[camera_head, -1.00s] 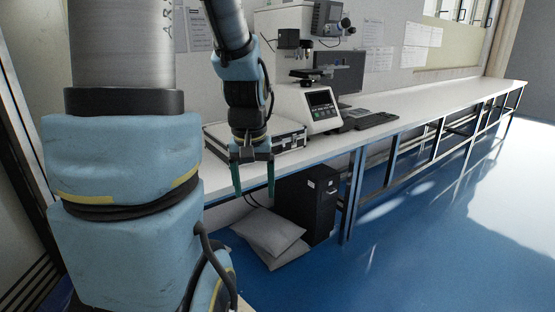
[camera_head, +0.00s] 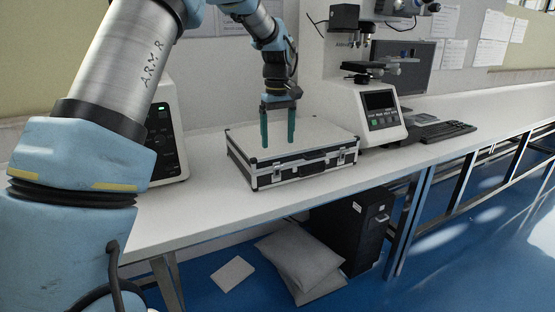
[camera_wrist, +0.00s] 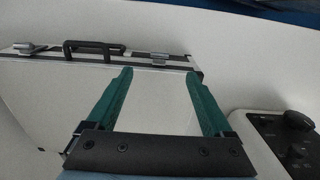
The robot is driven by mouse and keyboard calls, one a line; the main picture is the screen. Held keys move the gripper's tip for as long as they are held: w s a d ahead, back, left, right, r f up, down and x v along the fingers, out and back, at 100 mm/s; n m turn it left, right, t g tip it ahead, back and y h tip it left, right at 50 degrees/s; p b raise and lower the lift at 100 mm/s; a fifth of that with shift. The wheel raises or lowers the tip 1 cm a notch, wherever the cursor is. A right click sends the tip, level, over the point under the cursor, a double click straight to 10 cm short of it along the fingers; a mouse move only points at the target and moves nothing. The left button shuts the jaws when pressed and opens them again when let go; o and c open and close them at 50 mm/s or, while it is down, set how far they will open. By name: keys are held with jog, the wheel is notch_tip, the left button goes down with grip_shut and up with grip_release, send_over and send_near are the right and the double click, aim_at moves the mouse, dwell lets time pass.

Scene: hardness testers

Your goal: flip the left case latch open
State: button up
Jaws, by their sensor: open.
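The silver case (camera_head: 322,137) with black edges lies closed on the white bench, and it fills much of the wrist view (camera_wrist: 60,90). Its left latch (camera_head: 277,177) is on the front face; in the wrist view, which looks from the opposite side, this latch (camera_wrist: 160,57) is right of the black handle (camera_wrist: 95,46). The right latch (camera_head: 341,159) also shows in the wrist view (camera_wrist: 28,48). My gripper (camera_head: 277,144) is open and empty, green fingers pointing down over the lid. In the wrist view its fingertips (camera_wrist: 158,73) flank the line to the left latch, apart from it.
A tester with a screen (camera_head: 382,117) stands close right of the case. A device with a dark panel (camera_head: 163,135) stands to the left and shows in the wrist view (camera_wrist: 285,140). A keyboard (camera_head: 447,131) lies farther right. Bench in front of the case is clear.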

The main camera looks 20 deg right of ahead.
aim_at(278, 165)
notch_tip(278, 165, down, 7)
jog(key=shift+s+f+p, duration=0.1)
jog(key=shift+p, duration=0.25)
jog(key=shift+c, duration=0.2)
